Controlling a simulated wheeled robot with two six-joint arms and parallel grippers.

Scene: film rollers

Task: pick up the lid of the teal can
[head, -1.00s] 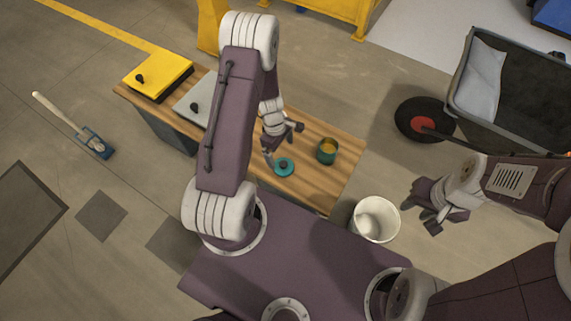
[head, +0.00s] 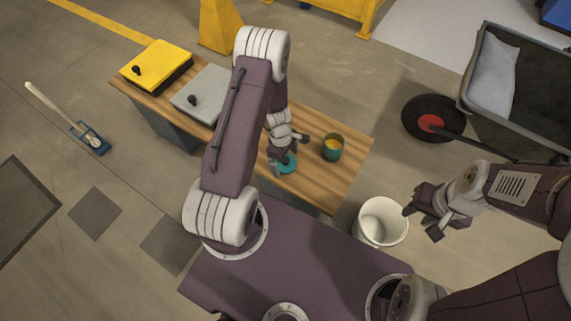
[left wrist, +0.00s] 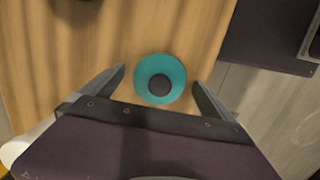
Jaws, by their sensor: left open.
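The teal lid (head: 289,166) with a dark round knob lies flat on the wooden table (head: 340,178). It also shows in the left wrist view (left wrist: 160,79), between the two fingers. My left gripper (head: 285,160) is open just over the lid, and in the head view it hides part of it. In the wrist view its fingers (left wrist: 160,84) stand on either side of the lid with gaps.
A yellow box (head: 156,64) and a grey box (head: 201,94), each with a dark knob, are on the table's left part. A white bucket (head: 382,221) stands on the floor by my right gripper. A grey cart (head: 490,112) is at the right.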

